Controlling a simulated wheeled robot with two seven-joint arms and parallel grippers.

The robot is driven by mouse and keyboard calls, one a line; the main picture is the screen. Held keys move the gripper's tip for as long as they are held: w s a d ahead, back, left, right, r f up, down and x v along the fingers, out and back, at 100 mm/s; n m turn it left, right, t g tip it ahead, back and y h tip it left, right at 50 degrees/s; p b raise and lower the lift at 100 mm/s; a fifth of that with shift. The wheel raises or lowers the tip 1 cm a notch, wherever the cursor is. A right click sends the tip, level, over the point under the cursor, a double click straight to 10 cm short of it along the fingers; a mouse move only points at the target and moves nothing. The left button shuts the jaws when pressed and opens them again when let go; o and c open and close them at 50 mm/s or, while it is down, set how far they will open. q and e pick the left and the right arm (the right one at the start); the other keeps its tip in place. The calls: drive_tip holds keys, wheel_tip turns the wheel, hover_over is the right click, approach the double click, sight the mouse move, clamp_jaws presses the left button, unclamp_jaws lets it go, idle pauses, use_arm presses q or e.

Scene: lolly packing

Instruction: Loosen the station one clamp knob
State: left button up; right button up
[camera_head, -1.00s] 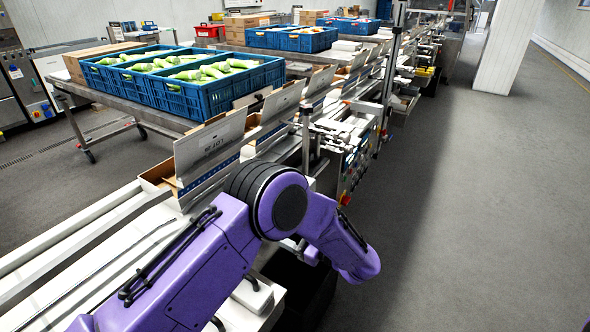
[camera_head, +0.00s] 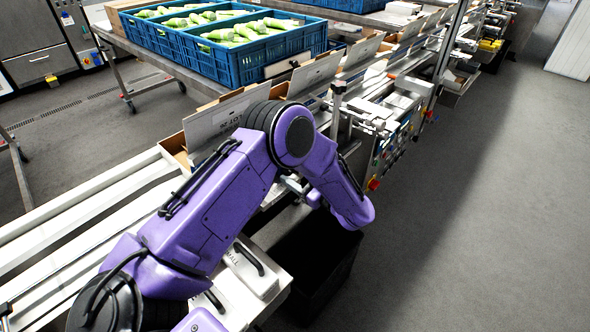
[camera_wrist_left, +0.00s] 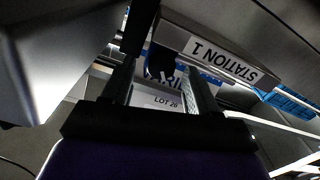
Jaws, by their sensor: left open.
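In the left wrist view a plate with the label "STATION 1" (camera_wrist_left: 222,58), seen upside down, is just beyond my gripper and to its right. My left gripper (camera_wrist_left: 160,78) has its two fingers apart. A dark rounded piece (camera_wrist_left: 160,62) shows between the fingers, close to the plate; it may be the clamp knob, but I cannot tell for sure, nor whether the fingers touch it. In the head view my purple left arm crosses the packing line and hides most of the area around its hand. My right gripper is not in view.
Blue crates (camera_head: 232,72) of green-and-white packs stand on a metal table behind the line. Open cartons (camera_head: 222,118) stand along the conveyor. A white cover with a black handle (camera_head: 250,262) is beside my arm. The grey floor (camera_head: 480,220) at right is clear.

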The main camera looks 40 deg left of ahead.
use_arm(q)
drive_tip(key=shift+a, duration=0.4)
drive_tip(key=c, duration=1)
drive_tip(key=n+b, duration=0.1)
drive_tip(key=n, duration=0.1)
drive_tip(key=shift+f+n, duration=0.1)
drive_tip(key=shift+n, duration=0.2)
drive_tip(key=shift+c, duration=0.2)
drive_tip(key=shift+s+n, duration=0.1)
drive_tip(key=shift+n, duration=0.8)
drive_tip(key=o, duration=1)
